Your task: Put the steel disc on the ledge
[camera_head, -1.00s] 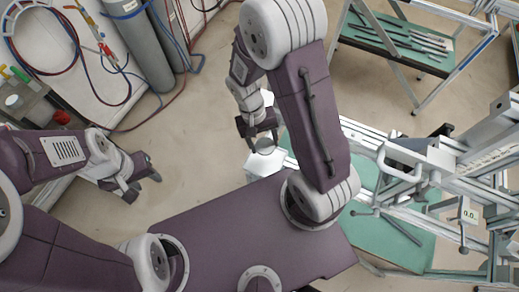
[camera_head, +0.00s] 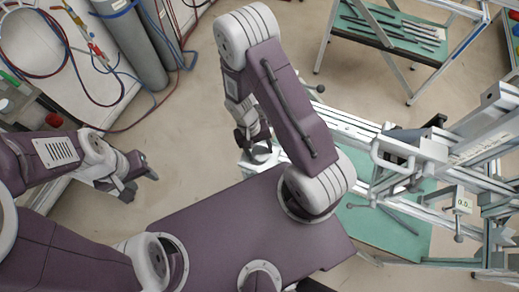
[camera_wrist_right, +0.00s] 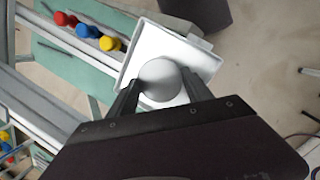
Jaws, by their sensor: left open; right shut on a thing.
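The steel disc (camera_wrist_right: 160,81) is a round grey plate, held between the two fingers of my right gripper (camera_wrist_right: 162,88) in the right wrist view. Behind it in that view is the ledge (camera_wrist_right: 147,42), a pale square plate with a raised rim. The disc overlaps the ledge in the picture; I cannot tell whether they touch. In the head view my right gripper (camera_head: 256,146) is over the ledge (camera_head: 247,168), and the arm and fingers hide much of both. My left gripper (camera_head: 141,181) is open and empty, away at the left.
A metal frame (camera_head: 348,124) with clamps stands on a green-topped table (camera_head: 392,232) at the right. Red, blue and yellow knobs (camera_wrist_right: 85,31) sit along a rail beside the ledge. A tool table (camera_head: 395,38) is at the back right. Grey cylinders (camera_head: 135,45) stand back left.

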